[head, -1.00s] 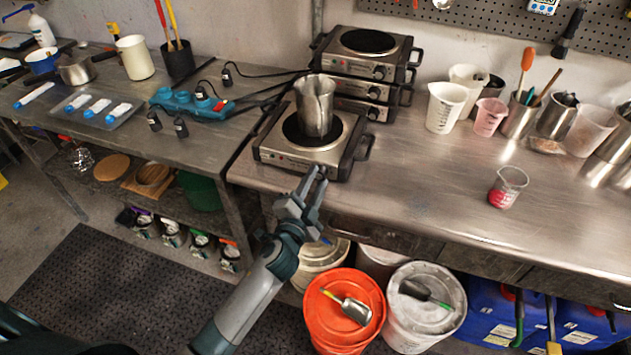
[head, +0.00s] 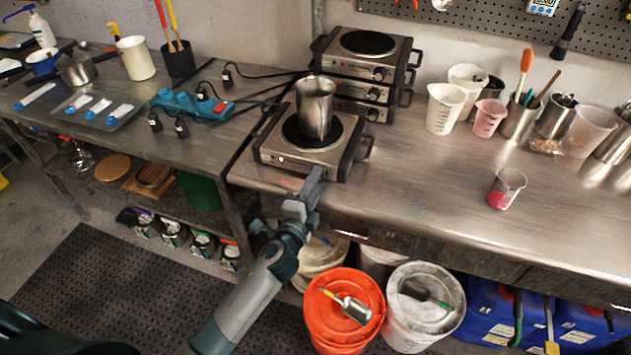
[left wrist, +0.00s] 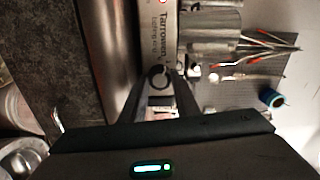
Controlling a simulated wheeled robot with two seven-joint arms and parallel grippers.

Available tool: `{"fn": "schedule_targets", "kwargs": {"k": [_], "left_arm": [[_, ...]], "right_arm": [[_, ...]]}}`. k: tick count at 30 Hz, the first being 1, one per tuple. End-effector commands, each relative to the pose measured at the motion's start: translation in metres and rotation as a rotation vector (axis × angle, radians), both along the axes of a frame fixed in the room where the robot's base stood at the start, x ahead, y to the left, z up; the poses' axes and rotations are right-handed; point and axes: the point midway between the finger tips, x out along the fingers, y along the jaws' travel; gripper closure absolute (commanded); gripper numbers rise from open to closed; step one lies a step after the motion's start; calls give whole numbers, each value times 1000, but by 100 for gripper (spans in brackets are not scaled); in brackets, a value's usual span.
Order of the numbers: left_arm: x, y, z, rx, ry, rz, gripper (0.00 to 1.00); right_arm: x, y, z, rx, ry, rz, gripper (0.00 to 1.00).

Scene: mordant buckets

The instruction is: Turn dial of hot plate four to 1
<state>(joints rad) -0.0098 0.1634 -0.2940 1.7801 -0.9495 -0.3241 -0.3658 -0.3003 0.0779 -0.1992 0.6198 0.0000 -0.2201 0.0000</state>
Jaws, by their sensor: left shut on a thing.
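A hot plate (head: 275,157) with a black round burner stands at the front left of the steel bench. A metal pitcher (head: 315,108) stands upright on its burner. My left gripper (head: 315,176) is at the right part of its front face and hides its dial in the head view. In the left wrist view the fingers (left wrist: 160,84) are shut on the round dial (left wrist: 158,73), beside printed lettering on the front panel (left wrist: 163,35). The dial's setting cannot be read. My right gripper is not in view.
More hot plates (head: 345,62) are stacked behind, against the wall. A blue power strip (head: 190,104) and cords lie to the left. A beaker with red contents (head: 505,189) stands on the right, with clear bench around it. Buckets (head: 342,290) stand below the bench edge.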

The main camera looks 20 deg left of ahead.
Motion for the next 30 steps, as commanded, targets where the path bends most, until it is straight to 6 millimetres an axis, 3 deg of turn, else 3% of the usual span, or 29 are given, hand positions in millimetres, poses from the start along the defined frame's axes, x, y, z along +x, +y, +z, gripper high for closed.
{"fn": "schedule_targets", "kwargs": {"k": [9, 23, 24, 30], "left_arm": [[0, -1, -1, 141, -3, -1, 94], [0, 0, -2, 162, -4, 0, 94], [0, 0, -2, 162, -4, 0, 65], [0, 0, -1, 162, -4, 0, 64]], "right_arm": [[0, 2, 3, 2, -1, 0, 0], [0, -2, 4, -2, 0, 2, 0], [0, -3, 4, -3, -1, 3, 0], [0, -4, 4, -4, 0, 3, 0]]}}
